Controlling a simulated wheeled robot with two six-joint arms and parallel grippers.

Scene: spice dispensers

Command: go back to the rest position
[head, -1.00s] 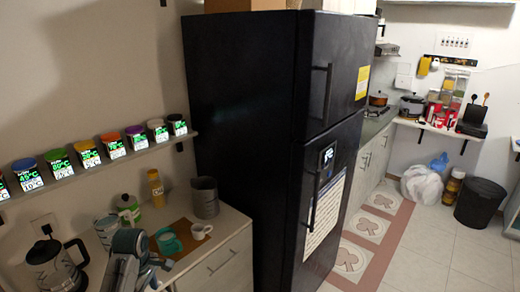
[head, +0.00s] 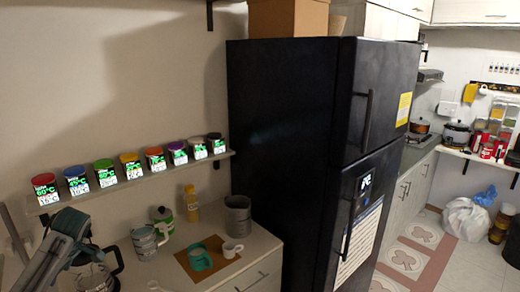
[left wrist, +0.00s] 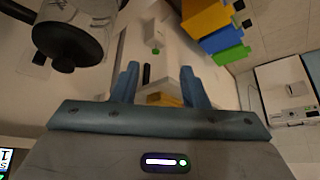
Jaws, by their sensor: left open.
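My left gripper (head: 84,248) is at the lower left of the head view, in front of the glass jug (head: 95,278) with a black handle. In the left wrist view its two blue fingers (left wrist: 160,86) stand apart with nothing held between them. A dark-lidded round vessel (left wrist: 72,40) shows close by at the upper left of that view. Several lit spice dispensers (head: 130,166) stand in a row on the wall shelf (head: 160,176), above and beyond the gripper. My right gripper is in neither view.
On the counter (head: 235,268) stand a teal mug (head: 200,260), a white cup (head: 231,250), a grey canister (head: 238,215), a yellow bottle (head: 192,205) and a white-green container (head: 163,220). A tall black fridge (head: 290,130) stands to the right. Open floor (head: 455,262) lies beyond it.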

